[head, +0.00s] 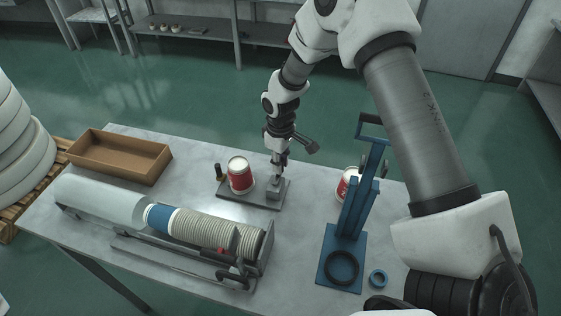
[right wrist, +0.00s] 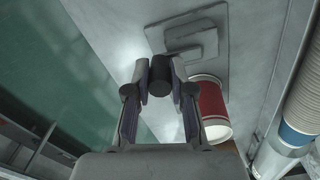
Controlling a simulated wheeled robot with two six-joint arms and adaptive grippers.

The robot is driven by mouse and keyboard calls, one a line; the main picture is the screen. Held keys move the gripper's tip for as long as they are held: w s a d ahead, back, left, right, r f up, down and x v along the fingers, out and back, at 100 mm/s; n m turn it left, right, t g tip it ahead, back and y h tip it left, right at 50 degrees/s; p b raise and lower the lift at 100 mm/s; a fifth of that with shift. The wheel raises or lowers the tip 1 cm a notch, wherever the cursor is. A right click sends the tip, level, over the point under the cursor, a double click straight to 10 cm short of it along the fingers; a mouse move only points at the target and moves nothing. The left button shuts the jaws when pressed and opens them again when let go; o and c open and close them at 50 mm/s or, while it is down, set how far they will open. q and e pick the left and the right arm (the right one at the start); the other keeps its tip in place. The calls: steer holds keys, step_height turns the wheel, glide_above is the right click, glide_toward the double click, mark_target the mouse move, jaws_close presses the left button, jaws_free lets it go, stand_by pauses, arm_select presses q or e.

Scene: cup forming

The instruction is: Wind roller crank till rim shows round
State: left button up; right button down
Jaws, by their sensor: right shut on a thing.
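A red paper cup (head: 240,176) with a white top stands on the left part of a grey base plate (head: 222,197) at the table's middle. A small grey block stands at the plate's right end. My right gripper (head: 279,160) points down over this end, right of the cup. In the right wrist view its fingers (right wrist: 160,78) are shut on a short dark cylinder, the crank knob (right wrist: 160,87). The cup (right wrist: 210,105) is just right of the fingers there, apart from them. The rim is too small to judge. My left gripper is not in view.
A cardboard tray (head: 118,152) sits at the back left. A long rack with a stack of cups (head: 222,232) lies in front.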

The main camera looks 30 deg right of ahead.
steer(key=shift+s+f+m, duration=0.2)
steer(key=shift+s+m, duration=0.1)
steer(key=shift+m, duration=0.2)
stand_by(0.4)
